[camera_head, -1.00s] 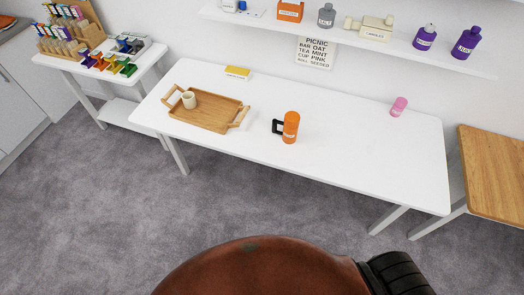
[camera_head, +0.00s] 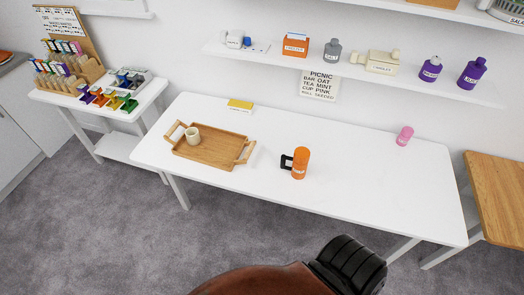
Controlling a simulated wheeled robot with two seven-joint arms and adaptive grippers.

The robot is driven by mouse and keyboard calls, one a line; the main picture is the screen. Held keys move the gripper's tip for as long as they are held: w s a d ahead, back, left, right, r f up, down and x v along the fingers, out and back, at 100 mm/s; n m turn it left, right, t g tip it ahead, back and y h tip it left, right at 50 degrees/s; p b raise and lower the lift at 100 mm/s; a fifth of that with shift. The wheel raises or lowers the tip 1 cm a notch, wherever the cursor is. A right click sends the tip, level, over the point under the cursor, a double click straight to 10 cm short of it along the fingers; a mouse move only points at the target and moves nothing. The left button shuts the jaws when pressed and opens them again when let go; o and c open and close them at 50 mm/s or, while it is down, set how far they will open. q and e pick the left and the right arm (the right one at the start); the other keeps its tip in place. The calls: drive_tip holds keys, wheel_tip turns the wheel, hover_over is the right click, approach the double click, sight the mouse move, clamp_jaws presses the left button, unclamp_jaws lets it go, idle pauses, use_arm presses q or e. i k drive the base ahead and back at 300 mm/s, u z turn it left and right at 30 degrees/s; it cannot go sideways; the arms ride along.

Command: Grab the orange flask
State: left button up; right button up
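A wooden tray (camera_head: 212,157) with a cream cup (camera_head: 193,136) lies left of the flask. A yellow box (camera_head: 240,105) and a pink bottle (camera_head: 405,136) stand farther back. A wall shelf (camera_head: 350,72) holds several containers. A wooden-topped table (camera_head: 498,200) stands at the right.

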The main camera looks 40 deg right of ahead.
sight(298, 171)
drive_tip(key=i, duration=0.9)
drive_tip(key=z, duration=0.2)
